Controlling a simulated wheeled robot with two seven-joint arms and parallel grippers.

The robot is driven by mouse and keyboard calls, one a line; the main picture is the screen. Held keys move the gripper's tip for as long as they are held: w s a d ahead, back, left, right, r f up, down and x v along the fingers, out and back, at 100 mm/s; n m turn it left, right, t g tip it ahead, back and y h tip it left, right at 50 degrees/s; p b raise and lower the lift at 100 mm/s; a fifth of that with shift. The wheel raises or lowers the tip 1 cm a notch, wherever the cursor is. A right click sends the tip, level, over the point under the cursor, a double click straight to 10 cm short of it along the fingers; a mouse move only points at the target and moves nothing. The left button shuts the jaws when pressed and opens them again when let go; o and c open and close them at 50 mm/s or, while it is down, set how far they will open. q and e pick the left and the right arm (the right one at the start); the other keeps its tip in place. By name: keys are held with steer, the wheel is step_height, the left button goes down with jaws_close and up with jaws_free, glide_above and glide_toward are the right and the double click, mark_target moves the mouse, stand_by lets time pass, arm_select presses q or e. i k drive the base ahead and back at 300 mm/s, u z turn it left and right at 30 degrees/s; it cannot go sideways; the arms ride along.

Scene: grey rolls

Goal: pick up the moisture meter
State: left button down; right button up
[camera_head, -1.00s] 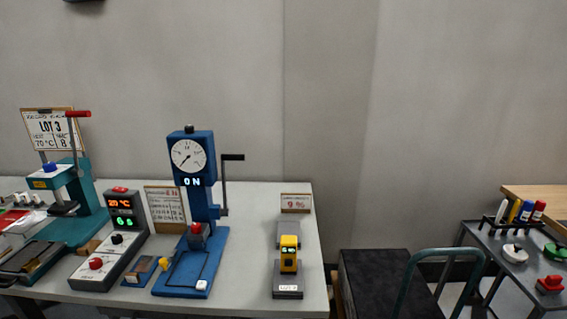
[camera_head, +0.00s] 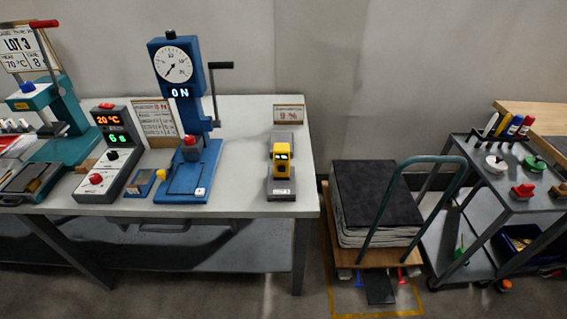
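The moisture meter appears to be the small yellow device (camera_head: 282,163) with a dark face and lit display. It stands upright on a grey block (camera_head: 281,188) near the right end of the grey table (camera_head: 240,172). A small sign (camera_head: 288,114) reading a percentage stands behind it. Neither of my grippers shows in the head view.
A blue press with a dial (camera_head: 181,115) and crank stands left of the yellow device. A grey control box (camera_head: 112,150) and a teal press (camera_head: 52,110) stand farther left. Right of the table are a loaded trolley (camera_head: 376,258) and a grey cart (camera_head: 470,185).

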mark_target(281, 151)
steer(key=k, duration=1.25)
steer(key=z, duration=1.1)
steer(key=i, duration=1.45)
steer(key=u, duration=0.45)
